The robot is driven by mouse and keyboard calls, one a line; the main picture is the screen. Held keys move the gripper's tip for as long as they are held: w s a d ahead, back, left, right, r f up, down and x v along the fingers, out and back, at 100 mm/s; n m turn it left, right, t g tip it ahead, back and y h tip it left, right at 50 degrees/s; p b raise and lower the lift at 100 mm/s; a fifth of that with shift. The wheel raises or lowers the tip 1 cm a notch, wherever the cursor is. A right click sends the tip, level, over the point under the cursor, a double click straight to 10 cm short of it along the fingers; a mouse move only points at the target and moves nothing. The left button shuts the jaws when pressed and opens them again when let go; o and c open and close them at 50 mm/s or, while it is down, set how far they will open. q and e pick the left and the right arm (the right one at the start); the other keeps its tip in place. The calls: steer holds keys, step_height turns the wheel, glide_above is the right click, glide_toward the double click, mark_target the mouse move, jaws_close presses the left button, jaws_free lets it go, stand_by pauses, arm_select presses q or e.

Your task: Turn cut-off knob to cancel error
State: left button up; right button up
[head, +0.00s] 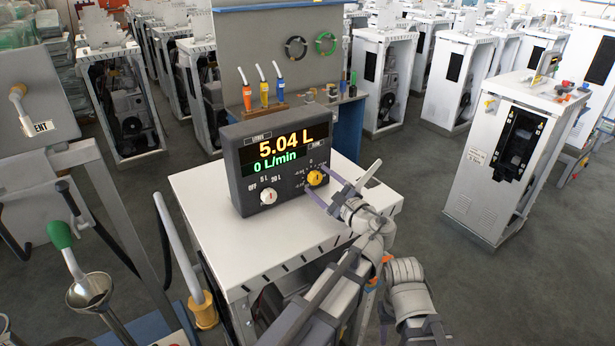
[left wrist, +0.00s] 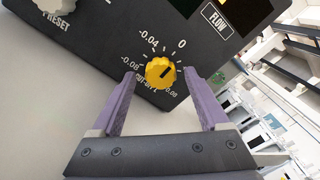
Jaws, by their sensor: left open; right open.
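The meter box (head: 275,195) stands on a white cabinet, its lit display reading 5.04 L and 0 L/min. The yellow cut-off knob (head: 315,178) is at the right of its front, below the display. In the left wrist view the knob (left wrist: 160,73) has a short dark mark slanting up to the right, among printed values including -0.04 and 0. My left gripper (head: 313,182) is open, with one purple finger on each side of the knob. Gaps show between the fingers and the knob in the left wrist view. I cannot make out my right gripper.
A white preset knob (head: 268,196) sits left on the same panel and shows partly in the left wrist view (left wrist: 55,4). The cabinet top (head: 225,240) is otherwise clear. A funnel (head: 90,290) stands at lower left. Another cabinet (head: 500,165) stands to the right.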

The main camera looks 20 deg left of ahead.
arm_select(q)
steer(key=shift+w+a, duration=0.35)
steer(key=shift+a, duration=0.15)
steer(key=shift+s+d+r, duration=0.1)
steer(key=shift+d, duration=0.15)
steer(key=shift+a, duration=0.15)
steer(key=c, duration=0.4)
jaws_close()
